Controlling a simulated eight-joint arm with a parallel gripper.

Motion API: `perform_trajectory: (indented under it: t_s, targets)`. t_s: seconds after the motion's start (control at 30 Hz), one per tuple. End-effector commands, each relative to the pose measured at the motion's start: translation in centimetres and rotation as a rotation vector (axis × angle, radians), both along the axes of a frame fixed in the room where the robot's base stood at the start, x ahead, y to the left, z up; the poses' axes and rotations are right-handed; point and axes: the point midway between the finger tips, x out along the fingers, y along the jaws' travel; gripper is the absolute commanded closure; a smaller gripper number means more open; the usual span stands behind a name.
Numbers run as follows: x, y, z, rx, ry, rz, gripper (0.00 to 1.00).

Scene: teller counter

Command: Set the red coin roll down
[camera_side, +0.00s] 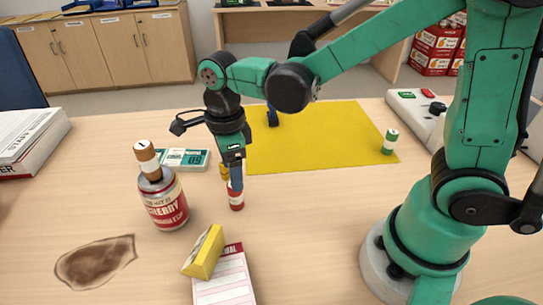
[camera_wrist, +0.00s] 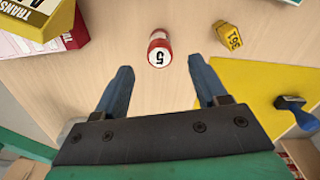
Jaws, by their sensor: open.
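The red coin roll (camera_side: 236,203), red and white, stands upright on the wooden counter, below my gripper (camera_side: 235,172) in the side view. One finger covers part of its top there. In the wrist view my gripper (camera_wrist: 161,72) is open with two blue fingers apart and nothing between them. The red coin roll (camera_wrist: 159,54), its top marked 5, shows just past the fingertips, centred on the gap. Neither finger is seen touching it.
A small yellow piece (camera_wrist: 229,38) is nearby. A green roll (camera_side: 390,142) stands on the yellow mat (camera_side: 320,130). Counter right of the roll is clear.

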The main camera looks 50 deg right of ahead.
Motion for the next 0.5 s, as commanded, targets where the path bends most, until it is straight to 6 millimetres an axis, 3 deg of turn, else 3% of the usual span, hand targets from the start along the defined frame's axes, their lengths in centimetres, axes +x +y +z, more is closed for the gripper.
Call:
perform_trajectory:
  t_s: [0.2, 0.5]
  targets:
    - [0.0, 0.0, 3.3, 0.0, 0.0, 0.0, 0.34]
    - [-0.2, -0.4, 5.1, 0.004, -0.024, 0.082, 0.34]
